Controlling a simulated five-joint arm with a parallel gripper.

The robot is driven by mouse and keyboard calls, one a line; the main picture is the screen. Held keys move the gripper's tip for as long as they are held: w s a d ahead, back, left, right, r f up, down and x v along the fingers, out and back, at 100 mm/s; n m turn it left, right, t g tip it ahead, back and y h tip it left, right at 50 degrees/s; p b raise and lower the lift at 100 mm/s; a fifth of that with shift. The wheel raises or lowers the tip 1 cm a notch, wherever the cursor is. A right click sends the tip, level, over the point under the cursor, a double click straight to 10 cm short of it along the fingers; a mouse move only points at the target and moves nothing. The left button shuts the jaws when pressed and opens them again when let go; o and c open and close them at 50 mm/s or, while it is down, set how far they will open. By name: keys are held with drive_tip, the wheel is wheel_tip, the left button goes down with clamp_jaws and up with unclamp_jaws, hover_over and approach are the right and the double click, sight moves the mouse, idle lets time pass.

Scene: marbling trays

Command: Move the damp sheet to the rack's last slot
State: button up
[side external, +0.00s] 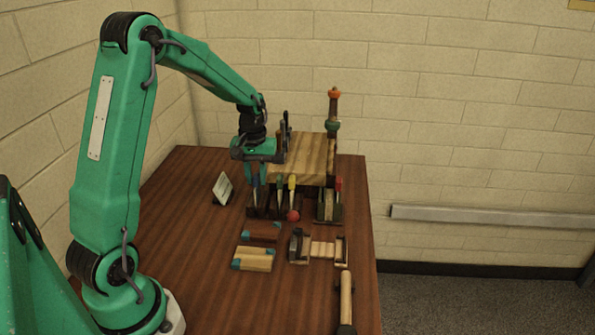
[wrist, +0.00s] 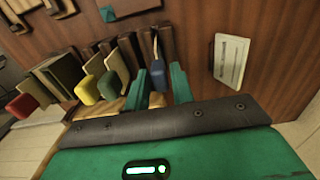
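No damp sheet can be made out for certain. A small pale card (side external: 223,188) with printed lines leans on the table left of the rack; it also shows in the wrist view (wrist: 231,58). A dark slotted rack (side external: 262,212) holds tools with coloured handles, among them a green handle (wrist: 110,86) and a yellow handle (wrist: 88,90). My gripper (side external: 256,178) is over the rack's left end, pointing down. In the wrist view its green fingers (wrist: 160,80) stand apart, with a blue handle (wrist: 157,76) between them. I see no clear grip on it.
A wooden block (side external: 300,155) stands behind the rack. A red ball-like thing (side external: 293,215) is at the rack's front. A wooden plane-like tool (side external: 322,249), wooden pieces (side external: 253,258) and a handled tool (side external: 346,300) lie in front. The table's left front is clear.

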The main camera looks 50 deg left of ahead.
drive_tip(key=shift+o, duration=1.3)
drive_tip(key=shift+r, duration=3.85)
drive_tip(key=shift+s+d+r, duration=0.1)
drive_tip(key=shift+d+r, duration=0.15)
drive_tip(key=shift+r, duration=0.1)
drive_tip(key=s+d+r+m+t, duration=0.2)
drive_tip(key=s+d+r+m, duration=0.1)
drive_tip(key=s+d, duration=0.5)
drive_tip(key=s+d+r+m+t, duration=0.3)
drive_tip(key=s+d+m, duration=0.3)
drive_tip(key=s+d, duration=0.3)
drive_tip(key=shift+d+r+t, duration=0.3)
drive_tip(key=shift+d+r, duration=0.05)
drive_tip(key=shift+r, duration=0.4)
